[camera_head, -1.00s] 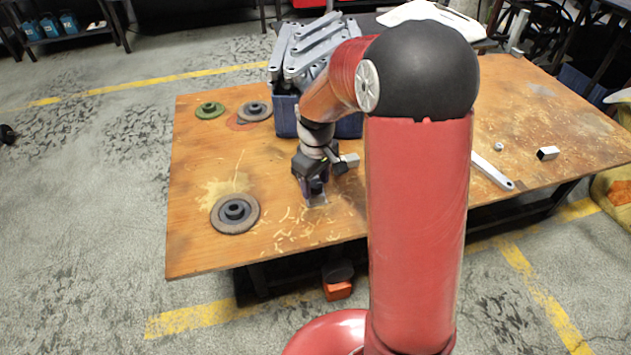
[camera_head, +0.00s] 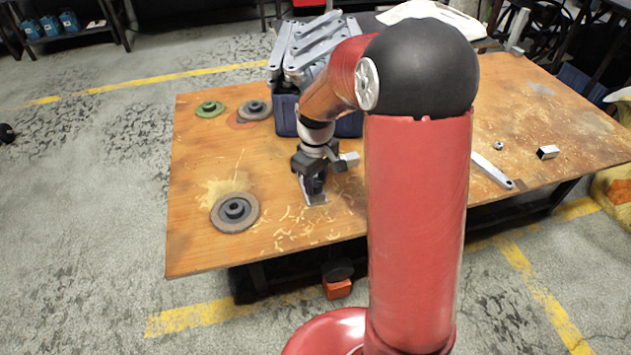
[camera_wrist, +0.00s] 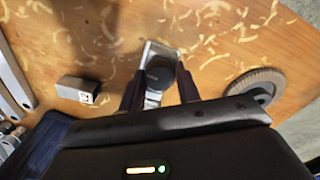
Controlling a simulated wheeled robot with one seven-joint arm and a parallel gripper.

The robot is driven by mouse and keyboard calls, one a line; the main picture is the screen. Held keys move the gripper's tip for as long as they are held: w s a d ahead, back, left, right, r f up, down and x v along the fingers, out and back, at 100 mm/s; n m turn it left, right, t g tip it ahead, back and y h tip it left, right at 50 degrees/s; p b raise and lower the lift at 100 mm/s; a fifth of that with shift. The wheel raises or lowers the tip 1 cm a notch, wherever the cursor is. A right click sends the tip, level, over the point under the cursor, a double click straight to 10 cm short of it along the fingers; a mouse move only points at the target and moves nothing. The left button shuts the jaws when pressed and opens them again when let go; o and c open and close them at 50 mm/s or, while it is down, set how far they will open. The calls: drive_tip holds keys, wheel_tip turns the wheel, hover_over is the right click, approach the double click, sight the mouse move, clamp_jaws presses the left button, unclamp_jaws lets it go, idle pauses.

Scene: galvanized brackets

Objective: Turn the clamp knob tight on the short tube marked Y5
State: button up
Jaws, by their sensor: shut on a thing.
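My gripper (camera_head: 313,190) points down at the near middle of the wooden table. Its two dark fingers are shut on a round black knob (camera_wrist: 159,74), seen between the fingertips (camera_wrist: 159,82) in the wrist view. The knob sits on a pale metal piece (camera_wrist: 153,48), whose end also shows below my gripper in the head view (camera_head: 317,200). The fingers hide much of this piece, and no Y5 mark is readable on it. A short square grey tube (camera_wrist: 78,90) lies apart to the left in the wrist view, with a small unreadable label on its end.
A blue crate (camera_head: 349,126) of grey brackets stands behind my gripper. A grinding disc (camera_head: 235,213) lies to the left; more discs (camera_head: 209,108) lie farther back. A flat bar (camera_head: 492,172) and another square tube (camera_head: 547,152) lie right. Wood shavings litter the near edge.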

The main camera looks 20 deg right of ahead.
drive_tip(key=m, duration=1.2)
drive_tip(key=shift+r, duration=0.1)
drive_tip(key=m+p, duration=0.1)
drive_tip(key=m, duration=0.3)
drive_tip(key=shift+m+p, duration=0.3)
drive_tip(key=shift+m, duration=0.1)
drive_tip(key=o, duration=0.8)
wheel_tip(320, 180, up, 4)
drive_tip(key=shift+f+p, duration=0.25)
drive_tip(key=shift+p, duration=1)
drive_tip(key=shift+r+b, duration=0.3)
drive_tip(key=shift+r, duration=0.9)
